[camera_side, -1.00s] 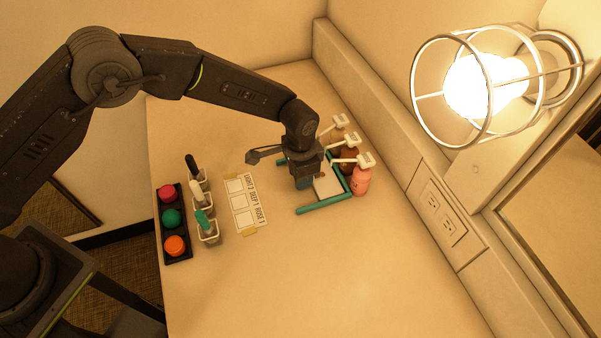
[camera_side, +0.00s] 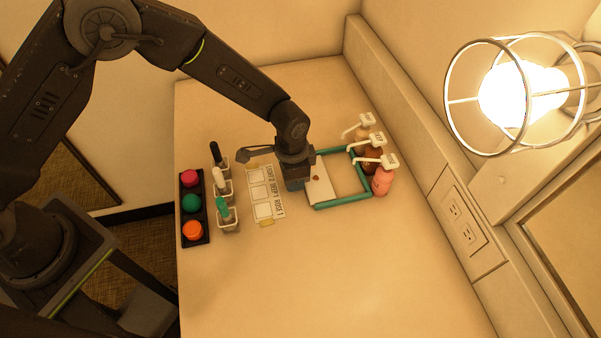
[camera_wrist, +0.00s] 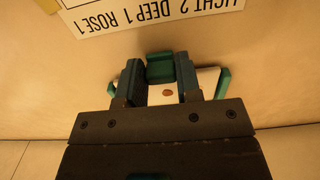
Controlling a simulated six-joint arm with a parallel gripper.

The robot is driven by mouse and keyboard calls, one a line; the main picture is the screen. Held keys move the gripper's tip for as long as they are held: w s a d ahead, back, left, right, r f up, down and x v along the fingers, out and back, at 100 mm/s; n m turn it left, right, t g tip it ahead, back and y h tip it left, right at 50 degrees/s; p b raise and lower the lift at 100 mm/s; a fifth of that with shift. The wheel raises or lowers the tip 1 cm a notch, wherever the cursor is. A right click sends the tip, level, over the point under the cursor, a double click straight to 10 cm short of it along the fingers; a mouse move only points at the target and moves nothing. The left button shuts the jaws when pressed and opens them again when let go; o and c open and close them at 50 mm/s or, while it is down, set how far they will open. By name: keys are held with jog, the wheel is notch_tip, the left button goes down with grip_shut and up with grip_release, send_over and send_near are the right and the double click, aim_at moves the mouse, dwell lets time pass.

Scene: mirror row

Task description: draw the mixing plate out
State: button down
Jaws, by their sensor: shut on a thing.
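The mixing plate (camera_side: 321,190) is white with a small brown dab on it. It lies at the open left end of the teal frame (camera_side: 345,202), with bare counter showing inside the frame to its right. My gripper (camera_side: 294,182) points down at the plate's left edge. In the wrist view my gripper (camera_wrist: 160,72) has a finger on each side of a teal block (camera_wrist: 160,68), the plate's handle, and is shut on it. The plate also shows in the wrist view (camera_wrist: 206,82), partly hidden by the gripper body.
Several pump bottles (camera_side: 382,180) stand behind the frame by the wall. Left of the gripper lie a printed card (camera_side: 264,192), small cups with tools (camera_side: 228,216) and a black tray (camera_side: 193,238) of coloured jars. The front counter is clear. A caged lamp (camera_side: 520,92) glows at right.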

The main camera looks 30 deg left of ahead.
jog(key=c, duration=0.8)
grip_release()
notch_tip(320, 180, up, 14)
jog(key=s+a+r+n+t, duration=0.1)
jog(key=s+a+r+n, duration=0.15)
jog(key=a+r, duration=0.5)
jog(key=s+a+r+n+t, duration=0.2)
jog(key=s+a, duration=0.4)
jog(key=s, duration=0.3)
jog(key=s+a+r+n+t, duration=0.2)
jog(key=s+a+r+n, duration=0.2)
jog(key=s, duration=0.5)
notch_tip(320, 180, up, 4)
jog(key=shift+s+a+f+t, duration=0.15)
jog(key=shift+a+f+t, duration=0.15)
jog(key=shift+a, duration=0.95)
